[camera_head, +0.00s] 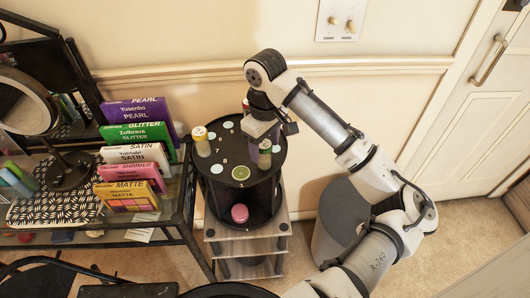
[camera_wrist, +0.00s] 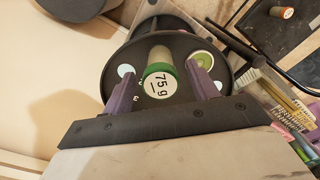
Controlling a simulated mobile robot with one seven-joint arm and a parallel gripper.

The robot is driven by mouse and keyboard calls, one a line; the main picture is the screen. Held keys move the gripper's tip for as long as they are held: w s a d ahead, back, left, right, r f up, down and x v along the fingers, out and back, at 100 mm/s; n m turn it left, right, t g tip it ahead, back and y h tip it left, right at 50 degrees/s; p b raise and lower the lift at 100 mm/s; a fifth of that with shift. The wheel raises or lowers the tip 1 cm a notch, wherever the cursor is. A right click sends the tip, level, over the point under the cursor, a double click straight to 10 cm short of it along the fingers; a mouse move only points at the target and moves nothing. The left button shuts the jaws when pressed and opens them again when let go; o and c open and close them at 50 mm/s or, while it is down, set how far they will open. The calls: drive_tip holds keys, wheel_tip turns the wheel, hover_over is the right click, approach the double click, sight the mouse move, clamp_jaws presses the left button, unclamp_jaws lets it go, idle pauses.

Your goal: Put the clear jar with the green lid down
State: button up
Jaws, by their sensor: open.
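The clear jar with the green lid (camera_wrist: 158,86) stands upright on the black round shelf (camera_wrist: 125,52) in the wrist view. Its lid top has a white label reading "75 g". In the head view the jar (camera_head: 264,158) is on the right part of the shelf's top tier (camera_head: 222,160), partly hidden by my gripper. My gripper (camera_head: 264,140) is directly over it. In the wrist view my gripper's purple fingers (camera_wrist: 162,92) are apart, one on each side of the lid. I cannot tell whether either finger touches the jar.
A white-and-yellow-lidded container (camera_head: 201,141) stands at the shelf's left edge. A green lime-like disc (camera_head: 241,173) lies near its front. A pink round item (camera_head: 240,213) sits on the tier below. Makeup palettes (camera_head: 137,135) stand on the left table. The wall is close behind.

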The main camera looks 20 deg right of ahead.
wheel_tip(320, 180, up, 9)
drive_tip(key=shift+f, duration=0.1)
idle(0.3)
